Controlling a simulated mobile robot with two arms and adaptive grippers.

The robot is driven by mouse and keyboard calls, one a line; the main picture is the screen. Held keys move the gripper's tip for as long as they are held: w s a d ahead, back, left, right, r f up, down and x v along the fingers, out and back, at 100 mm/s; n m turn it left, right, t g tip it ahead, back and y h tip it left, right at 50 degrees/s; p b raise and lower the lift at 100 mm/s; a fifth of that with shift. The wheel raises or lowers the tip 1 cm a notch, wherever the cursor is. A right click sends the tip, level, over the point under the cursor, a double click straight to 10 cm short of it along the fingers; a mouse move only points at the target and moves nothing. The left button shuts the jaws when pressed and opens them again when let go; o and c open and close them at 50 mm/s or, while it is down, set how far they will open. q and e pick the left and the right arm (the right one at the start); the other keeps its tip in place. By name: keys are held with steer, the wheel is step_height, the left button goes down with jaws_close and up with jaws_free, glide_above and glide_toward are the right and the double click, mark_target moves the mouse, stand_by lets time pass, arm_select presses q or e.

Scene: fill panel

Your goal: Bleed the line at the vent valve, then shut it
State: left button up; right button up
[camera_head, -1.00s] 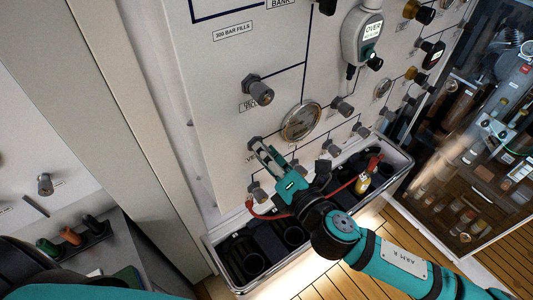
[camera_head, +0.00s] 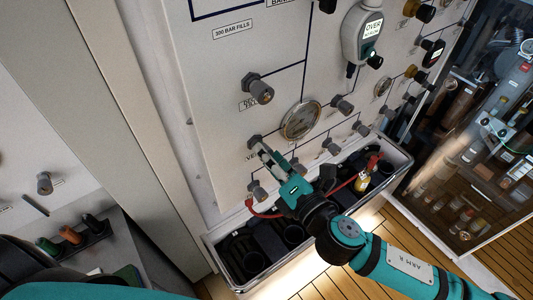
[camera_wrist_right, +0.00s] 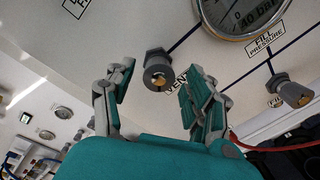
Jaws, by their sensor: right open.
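The vent valve (camera_wrist_right: 158,72) is a grey knob with a brass centre on the white panel. The partly covered "VENT" label (camera_wrist_right: 177,84) is beside it. In the head view the vent valve (camera_head: 256,143) sits left of the round gauge. My right gripper (camera_head: 268,156) is open with its fingertips just below this knob. In the right wrist view the open fingers (camera_wrist_right: 160,88) stand to either side of the knob, apart from it. Nothing is held. My left gripper is not in view.
The pressure gauge (camera_head: 301,121) and several other knobs are close by. A tray (camera_head: 238,284) with dark bottle slots runs below the panel. A red hose (camera_head: 262,215) passes beneath my right gripper. A glass-fronted cabinet (camera_head: 465,160) stands at the right.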

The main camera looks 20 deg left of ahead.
steer(key=v, duration=1.1)
steer(key=shift+w, duration=0.1)
stand_by(1.0)
